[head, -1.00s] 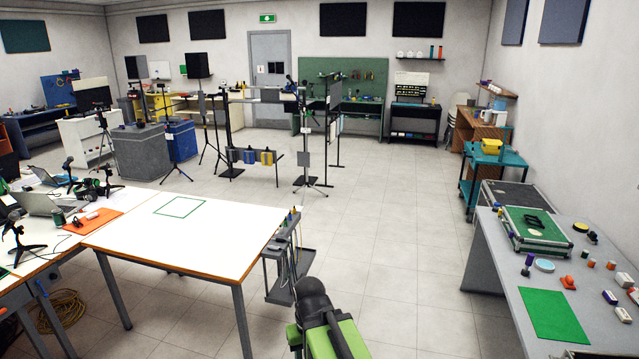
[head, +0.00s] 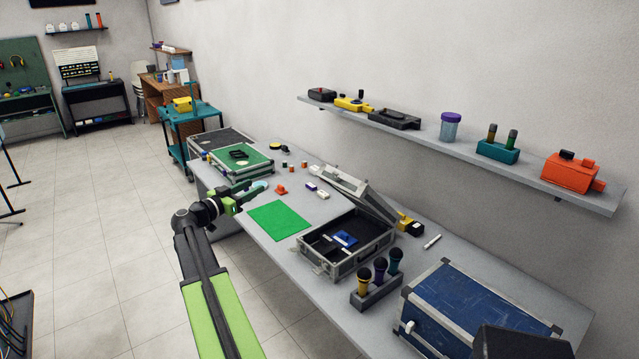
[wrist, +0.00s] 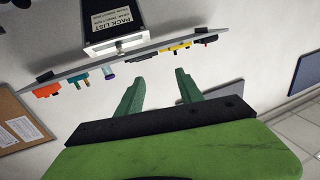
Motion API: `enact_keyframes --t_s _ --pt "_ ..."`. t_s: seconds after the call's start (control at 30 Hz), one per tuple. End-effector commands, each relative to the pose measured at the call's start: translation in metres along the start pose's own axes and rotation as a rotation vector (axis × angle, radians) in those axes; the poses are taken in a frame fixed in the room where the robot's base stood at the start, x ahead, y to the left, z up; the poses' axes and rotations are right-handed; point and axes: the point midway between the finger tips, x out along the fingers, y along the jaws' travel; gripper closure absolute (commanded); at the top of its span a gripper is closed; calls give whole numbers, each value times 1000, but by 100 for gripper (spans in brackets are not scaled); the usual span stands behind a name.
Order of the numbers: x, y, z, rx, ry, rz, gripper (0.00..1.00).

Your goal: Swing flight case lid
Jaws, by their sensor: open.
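An open flight case (head: 330,262) with a dark inside and metal edges stands on the grey bench. Its lid (head: 352,188) is raised and leans back toward the wall. A blue item (head: 345,239) lies in the case. My gripper (head: 250,197) is open, with nothing visible between its fingers. It is left of the case, near the bench's left edge and apart from the lid. Its two green fingers also show in the wrist view (wrist: 157,90), pointing toward the wall.
A green mat (head: 279,221) lies left of the case. A holder with several microphones (head: 378,284) stands close in front of it. A closed blue case (head: 460,310) is at the right. A loaded wall shelf (head: 430,140) runs above the bench.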

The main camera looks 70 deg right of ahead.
Motion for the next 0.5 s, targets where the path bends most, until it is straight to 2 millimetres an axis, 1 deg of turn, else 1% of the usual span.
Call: enact_keyframes --t_s 0.03,0.1,0.2,0.3,0.43,0.5 --pt "39 28 10 -3 5 63 56" --pt "75 63 14 -3 3 127 56" --pt "103 94 17 -4 2 179 56" --pt "111 104 17 -4 2 195 56" --pt "114 104 16 -4 1 195 56" --pt "121 105 16 -4 0 197 56"
